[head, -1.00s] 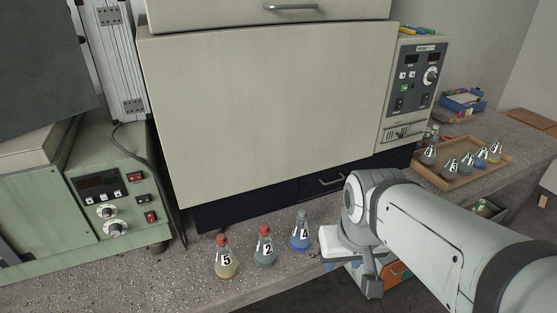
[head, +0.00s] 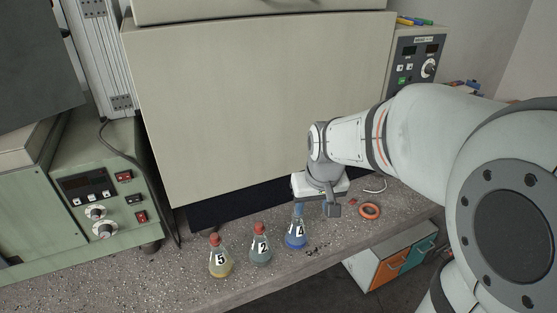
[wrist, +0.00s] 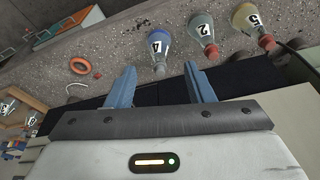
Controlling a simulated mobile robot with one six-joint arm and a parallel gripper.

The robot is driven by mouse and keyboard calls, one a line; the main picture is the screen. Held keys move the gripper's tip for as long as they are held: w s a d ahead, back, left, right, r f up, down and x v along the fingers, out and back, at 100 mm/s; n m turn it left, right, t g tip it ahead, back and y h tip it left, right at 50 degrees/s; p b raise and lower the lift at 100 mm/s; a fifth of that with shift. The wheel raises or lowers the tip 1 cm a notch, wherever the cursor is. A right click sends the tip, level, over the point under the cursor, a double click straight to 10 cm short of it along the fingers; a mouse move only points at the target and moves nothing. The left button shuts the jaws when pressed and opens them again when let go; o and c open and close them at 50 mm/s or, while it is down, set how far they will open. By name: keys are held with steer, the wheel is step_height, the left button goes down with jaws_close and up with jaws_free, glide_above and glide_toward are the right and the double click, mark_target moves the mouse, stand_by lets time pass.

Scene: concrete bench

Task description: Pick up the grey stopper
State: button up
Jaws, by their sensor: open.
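The grey stopper (wrist: 158,70) sits in the neck of the blue flask labelled 4 (head: 296,236), which stands upright on the bench. In the head view my gripper (head: 317,203) is just above and behind that flask, and the stopper is hard to make out. In the wrist view my gripper (wrist: 162,80) is open, with the stopper showing between its blue fingertips. I cannot tell whether the fingers touch it. A flask labelled 2 (head: 261,248) and a yellow flask labelled 5 (head: 220,262) stand to the left, both with red stoppers.
An orange ring (head: 370,211) and a white cable (head: 376,187) lie right of my gripper. A large beige oven (head: 250,110) rises behind the flasks. A green control box (head: 100,205) stands at left. The bench's front edge runs close to the flasks, above an orange and teal drawer unit (head: 392,264).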

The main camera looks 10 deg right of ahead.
steer(key=shift+n, duration=0.3)
steer(key=w+f, duration=1.4)
steer(key=f, duration=0.1)
steer(key=shift+w+f, duration=0.2)
steer(key=shift+w, duration=0.2)
jaws_close()
